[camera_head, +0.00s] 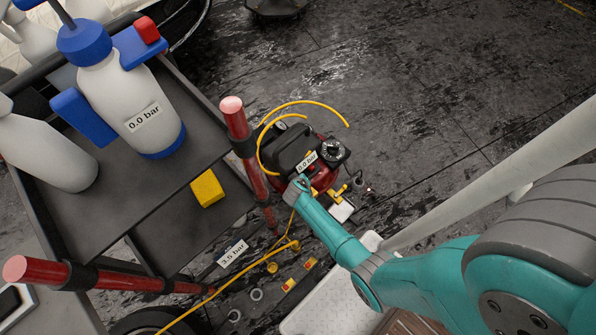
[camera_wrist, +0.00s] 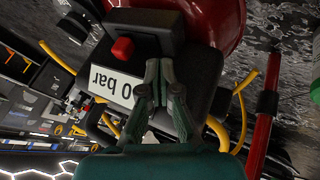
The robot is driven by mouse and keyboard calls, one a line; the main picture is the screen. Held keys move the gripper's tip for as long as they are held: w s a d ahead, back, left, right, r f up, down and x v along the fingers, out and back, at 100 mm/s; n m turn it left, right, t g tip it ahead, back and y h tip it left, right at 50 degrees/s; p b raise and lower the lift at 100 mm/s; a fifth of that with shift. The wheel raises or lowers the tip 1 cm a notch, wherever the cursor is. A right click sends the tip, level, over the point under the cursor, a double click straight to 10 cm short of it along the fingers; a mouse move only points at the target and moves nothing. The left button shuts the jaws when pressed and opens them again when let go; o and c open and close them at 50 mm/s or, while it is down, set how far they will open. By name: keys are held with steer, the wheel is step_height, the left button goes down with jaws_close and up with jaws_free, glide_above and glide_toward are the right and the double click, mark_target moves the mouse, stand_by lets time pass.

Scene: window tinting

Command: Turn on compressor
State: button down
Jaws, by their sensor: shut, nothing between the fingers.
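The compressor (camera_head: 290,150) stands on the floor, with a black body, red parts and a label reading 0.0 bar (camera_head: 306,162). In the wrist view, its red tank (camera_wrist: 222,20) is at the top. A red switch button (camera_wrist: 122,48) sits on its black housing, above the upside-down, partly covered label (camera_wrist: 112,86). My gripper (camera_wrist: 163,66) is shut and empty, its fingertips close in front of the housing, just right of the red button. I cannot tell whether they touch the housing. In the head view, my gripper (camera_head: 301,184) is at the compressor's near side.
A black cart (camera_head: 150,215) with red posts (camera_head: 237,120) stands left of the compressor, carrying spray bottles (camera_head: 128,105) and a yellow block (camera_head: 207,188). A yellow hose (camera_head: 305,102) loops around the compressor. Small parts lie on the floor nearby. The floor behind is open.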

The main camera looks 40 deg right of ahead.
steer(key=v, duration=0.8)
stand_by(0.5)
steer(key=s+a+r+n+t+y, duration=0.1)
steer(key=s+a+r+t, duration=0.1)
steer(key=s+a+r, duration=0.3)
steer(key=s+a+r+t+y, duration=0.1)
steer(key=s+a+r+y, duration=0.15)
steer(key=s, duration=0.45)
steer(key=s+a+r+n+t+y, duration=0.1)
steer(key=s+a+r+t, duration=0.1)
steer(key=s+a+r, duration=0.3)
steer(key=s+r+t, duration=0.2)
steer(key=s+r, duration=0.3)
steer(key=r, duration=0.8)
steer(key=s+a+r+t+y, duration=0.1)
steer(key=s+r+t, duration=0.2)
steer(key=r, duration=1.1)
steer(key=s, duration=0.3)
steer(key=shift+s+r+m, duration=0.2)
steer(key=shift+r+m, duration=0.1)
steer(key=shift+a+f, duration=0.1)
steer(key=shift+a, duration=0.05)
